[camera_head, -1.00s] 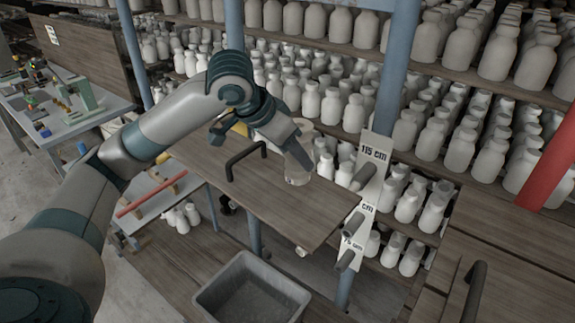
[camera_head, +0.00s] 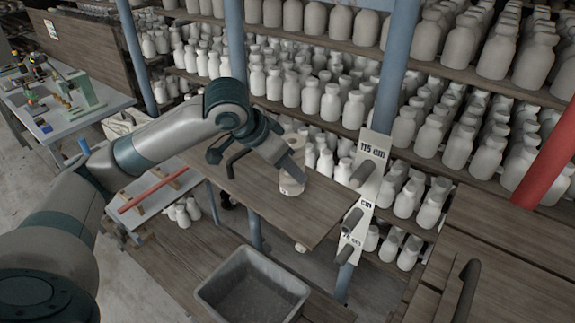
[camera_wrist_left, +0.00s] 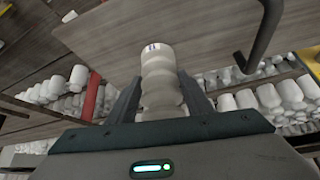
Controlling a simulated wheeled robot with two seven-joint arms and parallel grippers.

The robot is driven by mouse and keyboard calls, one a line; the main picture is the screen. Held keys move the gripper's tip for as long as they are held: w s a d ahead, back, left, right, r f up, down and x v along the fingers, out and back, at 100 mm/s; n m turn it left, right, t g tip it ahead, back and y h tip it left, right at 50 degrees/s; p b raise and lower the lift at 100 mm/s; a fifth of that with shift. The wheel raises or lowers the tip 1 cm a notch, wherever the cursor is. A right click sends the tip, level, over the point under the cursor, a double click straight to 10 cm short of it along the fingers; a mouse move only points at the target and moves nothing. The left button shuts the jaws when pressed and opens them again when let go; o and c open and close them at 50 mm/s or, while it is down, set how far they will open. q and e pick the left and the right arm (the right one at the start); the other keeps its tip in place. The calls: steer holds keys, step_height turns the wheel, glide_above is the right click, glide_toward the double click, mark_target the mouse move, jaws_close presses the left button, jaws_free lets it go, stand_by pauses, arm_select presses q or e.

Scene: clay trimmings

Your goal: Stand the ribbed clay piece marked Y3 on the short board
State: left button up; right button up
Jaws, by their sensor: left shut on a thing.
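A pale ribbed clay piece (camera_wrist_left: 163,80) is between the fingers of my left gripper (camera_wrist_left: 160,98), which is shut on it. A small dark mark shows near its far end in the left wrist view, too small to read. In the head view the lower part of the piece (camera_head: 291,187) shows below my left gripper (camera_head: 290,165), looking upright over a wooden board (camera_head: 310,213) with a black handle. I cannot tell whether its base touches the board. No label shows which board is the short one. My right gripper is out of view.
A post sign (camera_head: 374,147) with height marks and grey pegs stands right of the board. The black handle (camera_head: 232,160) rises left of the piece. A grey bin (camera_head: 252,290) sits below. Another wooden surface (camera_head: 500,250) with a handle is at right. Shelves of bottles fill the back.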

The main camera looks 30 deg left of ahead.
arm_select(q)
steer(key=shift+f, duration=0.3)
steer(key=o, duration=1.5)
steer(key=shift+f, duration=0.1)
steer(key=shift+o, duration=0.2)
steer(key=shift+b+v, duration=0.35)
steer(key=shift+v, duration=0.45)
steer(key=b+v, duration=0.2)
steer(key=v, duration=0.8)
steer(key=shift+r, duration=0.2)
steer(key=shift+s, duration=0.15)
